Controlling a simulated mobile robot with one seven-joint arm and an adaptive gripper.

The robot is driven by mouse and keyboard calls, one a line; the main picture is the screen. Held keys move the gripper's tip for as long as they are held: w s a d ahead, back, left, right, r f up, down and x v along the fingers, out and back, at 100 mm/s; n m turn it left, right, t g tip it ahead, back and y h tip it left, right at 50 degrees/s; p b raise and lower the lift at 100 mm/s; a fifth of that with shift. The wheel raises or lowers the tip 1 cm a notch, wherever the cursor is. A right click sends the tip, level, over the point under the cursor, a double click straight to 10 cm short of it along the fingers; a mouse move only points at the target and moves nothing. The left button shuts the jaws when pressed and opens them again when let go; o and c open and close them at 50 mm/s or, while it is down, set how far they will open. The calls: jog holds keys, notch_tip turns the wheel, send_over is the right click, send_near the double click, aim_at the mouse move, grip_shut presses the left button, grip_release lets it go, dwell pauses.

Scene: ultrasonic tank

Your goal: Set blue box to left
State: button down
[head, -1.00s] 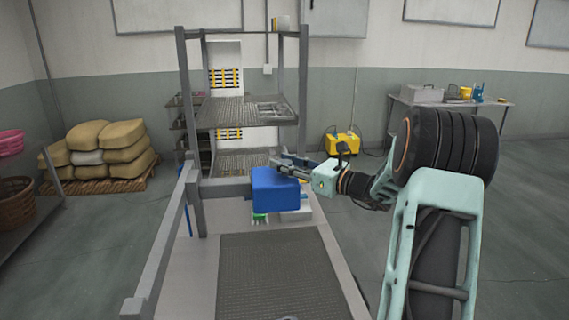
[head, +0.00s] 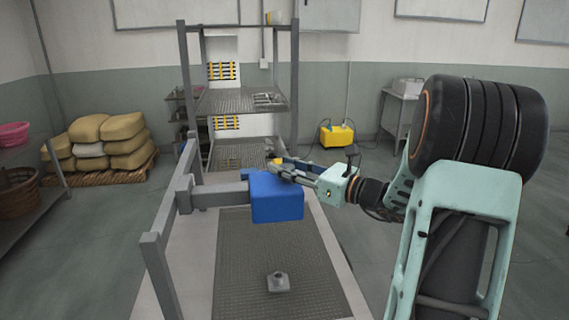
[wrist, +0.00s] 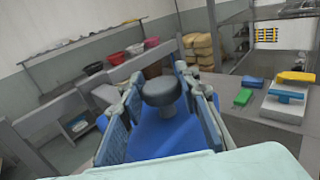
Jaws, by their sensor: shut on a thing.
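The blue box (head: 277,201) hangs above the workbench in the head view, near the grey rail at the bench's left. My gripper (head: 282,168) is at its top. In the wrist view the two fingers (wrist: 160,100) are shut around a dark round knob (wrist: 160,90) on top of the blue box (wrist: 150,138). The box's underside is hidden, so its exact height over the bench cannot be told.
A dark ribbed mat (head: 240,270) covers the bench, with a small grey fitting (head: 278,282) on it. A grey post-and-rail frame (head: 160,240) borders the left. In the wrist view, green (wrist: 243,97) and yellow (wrist: 297,77) pieces lie to the right. Shelves (head: 240,101) stand behind.

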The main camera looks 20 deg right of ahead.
aim_at(290, 191)
jog(key=s, duration=0.2)
jog(key=s+a, duration=0.1)
jog(key=s, duration=0.1)
jog(key=shift+s, duration=0.35)
jog(key=shift+s+f, duration=0.1)
jog(key=shift+s, duration=0.1)
jog(key=c, duration=1.9)
grip_release()
jog(key=shift+f, duration=0.1)
jog(key=o, duration=0.5)
jog(key=shift+s, duration=0.25)
jog(key=shift+w, duration=0.1)
jog(key=shift+r, duration=0.2)
